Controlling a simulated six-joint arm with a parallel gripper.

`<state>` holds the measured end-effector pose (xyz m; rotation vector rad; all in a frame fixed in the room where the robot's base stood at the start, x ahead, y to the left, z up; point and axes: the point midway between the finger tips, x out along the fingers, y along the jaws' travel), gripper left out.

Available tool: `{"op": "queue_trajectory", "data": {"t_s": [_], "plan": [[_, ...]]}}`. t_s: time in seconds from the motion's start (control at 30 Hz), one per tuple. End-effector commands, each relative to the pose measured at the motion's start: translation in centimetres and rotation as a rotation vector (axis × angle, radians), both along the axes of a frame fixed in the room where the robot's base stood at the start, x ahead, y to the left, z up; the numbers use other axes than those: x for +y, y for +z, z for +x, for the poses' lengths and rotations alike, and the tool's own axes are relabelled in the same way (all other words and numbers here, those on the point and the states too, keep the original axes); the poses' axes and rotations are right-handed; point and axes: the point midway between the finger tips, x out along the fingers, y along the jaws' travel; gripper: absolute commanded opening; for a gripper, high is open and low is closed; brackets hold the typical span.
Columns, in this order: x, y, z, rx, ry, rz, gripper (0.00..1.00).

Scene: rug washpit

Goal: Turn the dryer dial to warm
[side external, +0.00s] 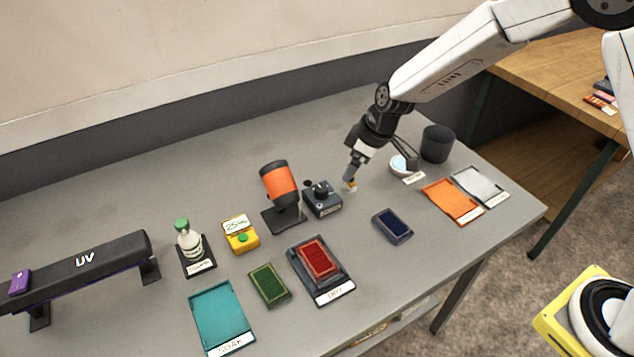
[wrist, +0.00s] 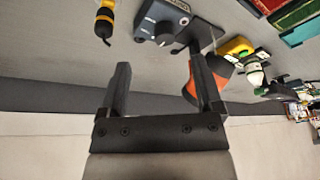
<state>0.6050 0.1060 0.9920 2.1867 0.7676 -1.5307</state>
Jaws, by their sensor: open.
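The dryer control box (side external: 322,203) is a small dark blue-grey box on the grey table, beside the orange dryer (side external: 278,183) on its black stand. Its dark dial (side external: 321,188) is on top; the setting is too small to read. In the wrist view, the box (wrist: 172,17) and dial (wrist: 163,39) show just beyond my fingertips, roughly between them. My gripper (wrist: 160,62) is open and empty. In the side view, my gripper (side external: 351,178) points down to the right of the box, apart from the dial. The dryer (wrist: 203,82) is partly hidden behind a finger.
A yellow and black tool (wrist: 104,20) is close to my gripper. A dark cup (side external: 437,143) stands at the right.

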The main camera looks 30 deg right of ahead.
Motion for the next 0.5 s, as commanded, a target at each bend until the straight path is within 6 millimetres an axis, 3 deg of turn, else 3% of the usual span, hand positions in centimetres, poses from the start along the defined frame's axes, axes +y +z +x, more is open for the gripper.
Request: {"op": "queue_trajectory", "data": {"t_s": [0.2,0.5], "plan": [[2.2,-1.4,2.5,-0.031,0.103,0.013,0.83],[2.5,-1.7,3.0,-0.039,0.122,0.015,0.83]]}}
